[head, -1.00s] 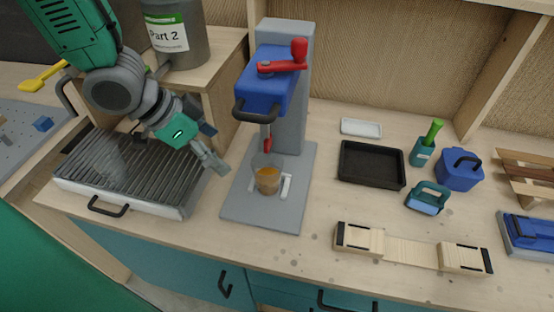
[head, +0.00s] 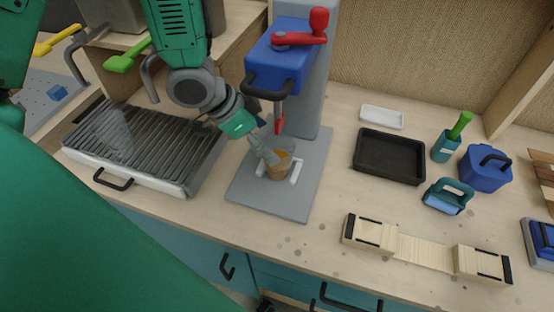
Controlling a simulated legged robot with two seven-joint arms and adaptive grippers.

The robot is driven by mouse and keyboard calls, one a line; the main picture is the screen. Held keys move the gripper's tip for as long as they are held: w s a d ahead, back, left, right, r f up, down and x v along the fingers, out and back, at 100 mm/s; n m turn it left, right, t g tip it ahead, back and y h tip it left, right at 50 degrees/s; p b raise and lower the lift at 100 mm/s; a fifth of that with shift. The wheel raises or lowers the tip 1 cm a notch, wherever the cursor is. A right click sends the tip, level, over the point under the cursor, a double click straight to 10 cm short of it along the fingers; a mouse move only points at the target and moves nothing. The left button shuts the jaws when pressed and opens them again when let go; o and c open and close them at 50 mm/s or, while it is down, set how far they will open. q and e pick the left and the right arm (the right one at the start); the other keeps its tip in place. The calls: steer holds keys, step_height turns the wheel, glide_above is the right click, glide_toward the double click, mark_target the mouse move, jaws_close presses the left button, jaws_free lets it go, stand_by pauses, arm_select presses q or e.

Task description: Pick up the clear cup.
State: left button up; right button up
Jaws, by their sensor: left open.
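A clear cup (head: 281,164) with orange-brown contents stands upright on the grey base plate (head: 305,190) of a press-like machine. It sits below the red tip under the machine's blue head (head: 283,55). My left gripper (head: 266,155) is open at the cup's left side, with its fingers overlapping the cup's edge in the head view. I cannot tell whether a finger touches the cup. The far finger is partly hidden. My right gripper is not in view.
A ribbed grill tray (head: 145,150) stands left of the machine. To the right are a black tray (head: 390,158), a white dish (head: 382,117), a green brush in a holder (head: 449,140), a blue container (head: 486,168) and wooden blocks (head: 371,233). The red crank (head: 303,38) is above the cup.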

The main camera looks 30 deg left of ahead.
mark_target(276, 146)
arm_select(q)
steer(key=x, duration=0.3)
steer(key=shift+w+d+f, duration=0.15)
steer(key=shift+w+d, duration=0.1)
steer(key=shift+d, duration=0.1)
steer(key=shift+s, duration=0.1)
steer(key=shift+c, duration=0.3)
steer(key=shift+a, duration=0.25)
steer(key=c, duration=0.9)
steer(key=shift+d, duration=0.15)
